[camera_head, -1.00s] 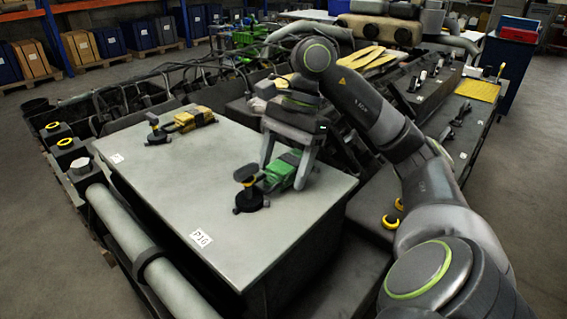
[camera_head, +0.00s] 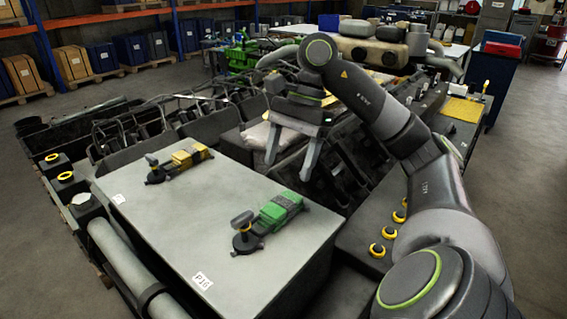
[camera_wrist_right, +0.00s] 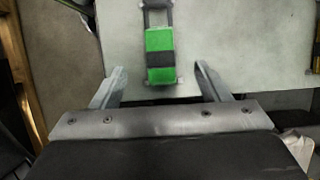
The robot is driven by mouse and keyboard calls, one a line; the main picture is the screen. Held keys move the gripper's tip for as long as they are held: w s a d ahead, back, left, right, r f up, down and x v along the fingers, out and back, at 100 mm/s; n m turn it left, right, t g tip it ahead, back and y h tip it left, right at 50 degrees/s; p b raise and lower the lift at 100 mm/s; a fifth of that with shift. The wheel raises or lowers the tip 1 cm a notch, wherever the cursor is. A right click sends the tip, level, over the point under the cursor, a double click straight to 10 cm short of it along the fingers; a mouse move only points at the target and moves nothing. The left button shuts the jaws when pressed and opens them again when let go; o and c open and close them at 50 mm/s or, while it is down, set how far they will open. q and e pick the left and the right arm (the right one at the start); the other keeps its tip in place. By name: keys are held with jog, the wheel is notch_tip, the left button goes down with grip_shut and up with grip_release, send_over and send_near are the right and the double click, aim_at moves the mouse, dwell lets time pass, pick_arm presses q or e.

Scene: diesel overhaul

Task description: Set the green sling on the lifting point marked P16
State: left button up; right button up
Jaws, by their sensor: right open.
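The green sling (camera_head: 279,208) lies on the grey box top, with its dark strap end at the black lifting point (camera_head: 244,238) near the label P16 (camera_head: 202,280). Whether the strap is looped around that point is too small to tell. My right gripper (camera_head: 291,170) is open and empty, raised behind and above the sling. In the right wrist view the green sling (camera_wrist_right: 159,54) lies ahead between the two spread fingers (camera_wrist_right: 162,82), apart from both. My left gripper is out of view.
A yellow sling (camera_head: 190,155) lies at another black lifting point (camera_head: 156,172) at the back left of the grey box top (camera_head: 170,215). Engine parts and hoses crowd behind the box. A dark bench with yellow rings (camera_head: 377,250) runs along the right.

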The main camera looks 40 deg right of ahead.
jog(key=p+v, duration=0.5)
jog(key=v, duration=0.2)
dwell(0.6)
